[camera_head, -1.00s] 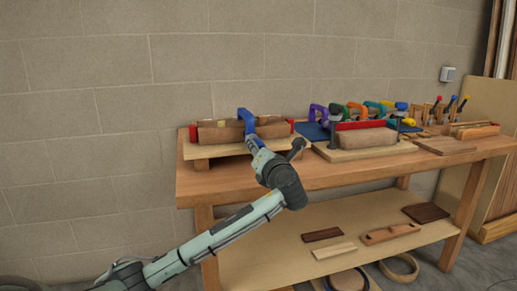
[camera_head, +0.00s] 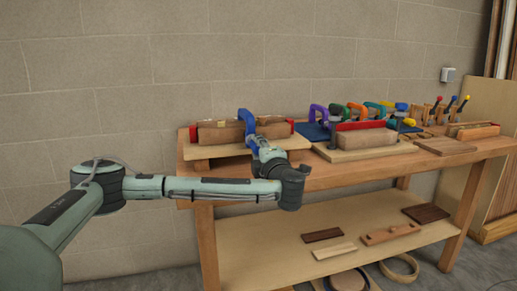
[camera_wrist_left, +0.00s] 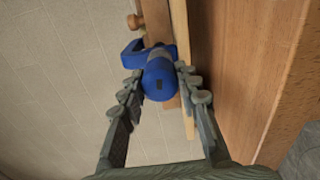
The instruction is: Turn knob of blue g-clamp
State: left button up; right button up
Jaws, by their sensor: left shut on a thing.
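The blue g-clamp (camera_head: 245,120) sits over the wooden block assembly (camera_head: 222,131) at the left end of the workbench. In the left wrist view its blue frame (camera_wrist_left: 131,55) shows behind its round blue knob (camera_wrist_left: 160,79). My left gripper (camera_wrist_left: 160,85) is shut on the knob, with a finger on each side of it. In the head view my left wrist (camera_head: 285,178) is at the bench's front edge, and the fingertips are hard to make out. My right gripper is not in view.
The workbench (camera_head: 345,177) holds a second block assembly (camera_head: 360,139) on a board to the right. Several coloured clamps (camera_head: 365,108) stand behind it. A lower shelf (camera_head: 310,222) carries loose wood pieces. A block wall (camera_head: 130,60) is behind.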

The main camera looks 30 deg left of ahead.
pick_arm(q)
jog(key=m, duration=0.3)
jog(key=shift+a+r, duration=0.2)
jog(key=shift+r, duration=0.15)
jog(key=shift+f+m, duration=0.15)
jog(key=shift+m, duration=1.25)
jog(key=o, duration=1.2)
jog(key=shift+w+f, duration=0.1)
jog(key=shift+f, duration=0.05)
jog(key=shift+c, duration=0.2)
jog(key=v, duration=1.2)
jog(key=shift+d, duration=0.15)
